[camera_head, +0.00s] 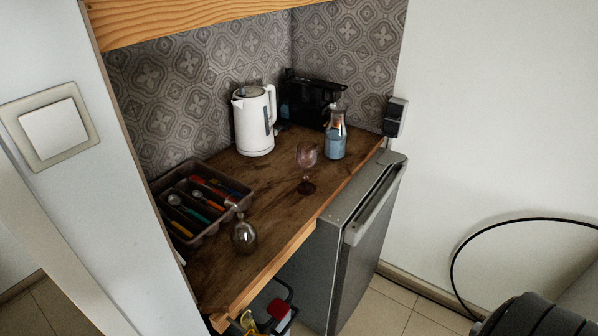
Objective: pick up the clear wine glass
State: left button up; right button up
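A stemmed wine glass (307,157) stands upright on the wooden shelf, right of its middle. It looks see-through with a pinkish tint and has a dark reddish foot. A second glass piece (243,236), rounded and see-through with a narrow upper part, is near the front left of the shelf. I cannot tell whether it is a wine glass turned over or a small flask.
On the wooden shelf (262,194) are a cutlery tray (203,239), white kettle (253,120), black toaster (305,100) and blue-labelled bottle (335,138). A grey fridge (350,240) stands below right. The left wall with a switch (54,129) bounds the nook.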

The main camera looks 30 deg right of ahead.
aim_at(244, 235)
jog(key=k+l+z, duration=0.2)
jog(key=l+z, duration=0.25)
jog(key=l, duration=0.3)
jog(key=l+z, duration=0.45)
jog(key=l, duration=0.3)
